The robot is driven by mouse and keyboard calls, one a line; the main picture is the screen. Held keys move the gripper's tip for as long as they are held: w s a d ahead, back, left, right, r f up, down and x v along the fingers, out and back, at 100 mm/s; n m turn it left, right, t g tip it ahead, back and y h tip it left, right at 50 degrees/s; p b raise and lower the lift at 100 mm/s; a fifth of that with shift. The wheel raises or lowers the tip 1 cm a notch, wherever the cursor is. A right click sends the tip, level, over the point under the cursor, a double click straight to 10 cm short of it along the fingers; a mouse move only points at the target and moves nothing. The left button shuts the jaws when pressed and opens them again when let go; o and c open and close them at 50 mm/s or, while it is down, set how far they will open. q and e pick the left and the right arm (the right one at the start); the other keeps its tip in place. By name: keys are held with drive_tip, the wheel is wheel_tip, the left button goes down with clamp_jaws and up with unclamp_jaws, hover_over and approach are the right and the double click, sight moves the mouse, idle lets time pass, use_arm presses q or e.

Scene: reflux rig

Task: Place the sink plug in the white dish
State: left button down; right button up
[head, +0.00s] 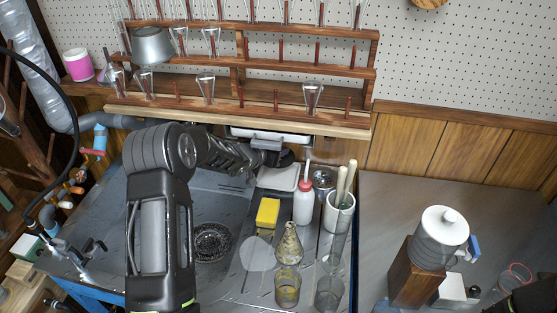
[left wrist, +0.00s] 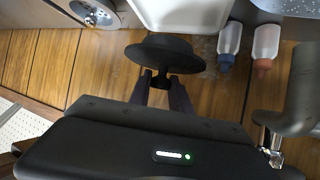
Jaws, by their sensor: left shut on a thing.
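My left gripper (head: 270,148) reaches over the back of the sink counter, below the wooden rack. In the left wrist view its fingers (left wrist: 163,90) are shut on the black sink plug (left wrist: 165,55), a wide round disc with a short stem between the fingertips. In the head view the plug (head: 286,158) is a small dark shape at the gripper's end. The white dish (left wrist: 180,14) lies just past the plug in the left wrist view, cut by the top edge. It seems to be the pale dish (head: 279,178) below the gripper in the head view. My right gripper is not visible.
A white bottle with a red cap (head: 303,207), a yellow sponge (head: 267,212), a metal cup (head: 323,180) and a flask (head: 289,245) crowd the counter near the dish. The wooden rack (head: 240,120) with glassware hangs above.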

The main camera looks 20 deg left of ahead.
use_arm(q)
drive_tip(key=shift+s+f, duration=0.1)
drive_tip(key=shift+f, duration=1.15)
wheel_tip(320, 180, down, 3)
drive_tip(key=shift+f+p, duration=0.1)
drive_tip(key=shift+p, duration=0.25)
drive_tip(key=shift+w+f, duration=0.2)
drive_tip(key=shift+f, duration=0.1)
drive_tip(key=shift+f, duration=0.1)
drive_tip(key=shift+f, duration=0.15)
drive_tip(key=c, duration=1.2)
unclamp_jaws()
